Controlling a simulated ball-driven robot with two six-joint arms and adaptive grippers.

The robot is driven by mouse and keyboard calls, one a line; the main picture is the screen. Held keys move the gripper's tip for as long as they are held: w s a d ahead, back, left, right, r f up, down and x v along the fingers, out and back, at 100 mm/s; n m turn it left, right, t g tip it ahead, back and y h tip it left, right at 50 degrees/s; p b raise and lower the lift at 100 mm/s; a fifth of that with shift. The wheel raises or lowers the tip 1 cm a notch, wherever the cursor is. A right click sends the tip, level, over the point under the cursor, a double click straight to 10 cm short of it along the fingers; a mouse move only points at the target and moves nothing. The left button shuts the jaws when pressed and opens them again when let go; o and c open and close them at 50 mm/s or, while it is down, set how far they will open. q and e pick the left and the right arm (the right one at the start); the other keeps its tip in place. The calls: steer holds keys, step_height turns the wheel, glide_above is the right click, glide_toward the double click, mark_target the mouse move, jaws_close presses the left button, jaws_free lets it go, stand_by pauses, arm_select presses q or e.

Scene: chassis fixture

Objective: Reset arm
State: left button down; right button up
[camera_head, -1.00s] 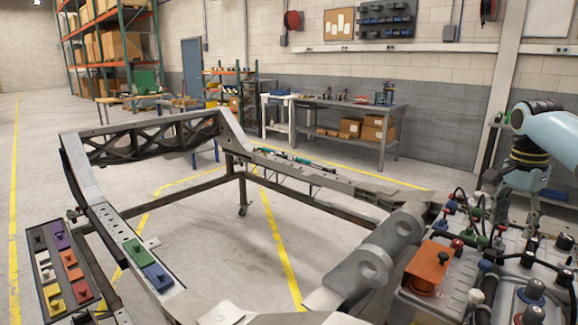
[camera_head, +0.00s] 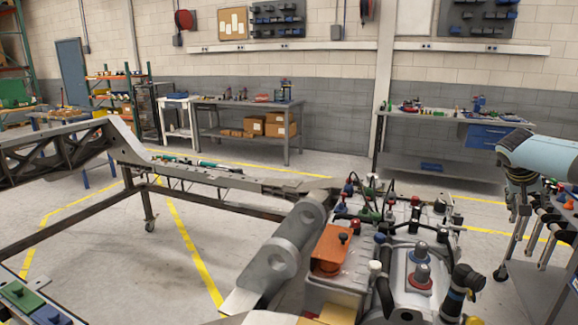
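My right arm comes in from the right edge in light blue. My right gripper (camera_head: 518,212) hangs below its dark wrist, small and against the cart behind it, so its finger gap is unclear. It is to the right of the chassis fixture and seems to hold nothing. My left gripper is not in view. The metal chassis frame (camera_head: 285,187) runs across the left and middle, with a unit of terminals, hoses and an orange block (camera_head: 330,250) at its near right end.
Green and blue blocks (camera_head: 22,297) sit at lower left. A grey cart (camera_head: 535,275) stands at the right. Workbenches (camera_head: 250,104) line the back wall. Open floor with yellow lines lies inside the frame and behind it.

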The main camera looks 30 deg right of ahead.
steer(key=s+d+f+n+t+h, duration=0.1)
steer(key=s+d+f+n+t, duration=0.15)
steer(key=s+f+n, duration=0.7)
steer(key=s+d+f+n+t+h, duration=0.1)
steer(key=s+d+f+n, duration=0.25)
steer(key=s+n, duration=0.6)
steer(key=s+a+f+m+g+y, duration=0.15)
steer(key=s+a+f, duration=0.25)
steer(key=a+f, duration=0.75)
steer(key=s+a+f+m+y, duration=0.3)
steer(key=s+a+f, duration=0.2)
steer(key=a+f, duration=0.65)
steer(key=s+a+f+m+y, duration=0.1)
steer(key=a+f+y, duration=0.15)
steer(key=a, duration=0.95)
steer(key=s+a+f+y, duration=0.1)
steer(key=a+f, duration=0.3)
steer(key=a, duration=0.9)
steer(key=s+a+f+m+y, duration=0.1)
steer(key=a+f, duration=0.2)
steer(key=a, duration=0.9)
step_height(320, 180, down, 20)
steer(key=s+b, duration=0.1)
steer(key=b, duration=1.8)
steer(key=shift+s+a, duration=0.15)
steer(key=shift+a, duration=0.15)
steer(key=shift+r, duration=0.1)
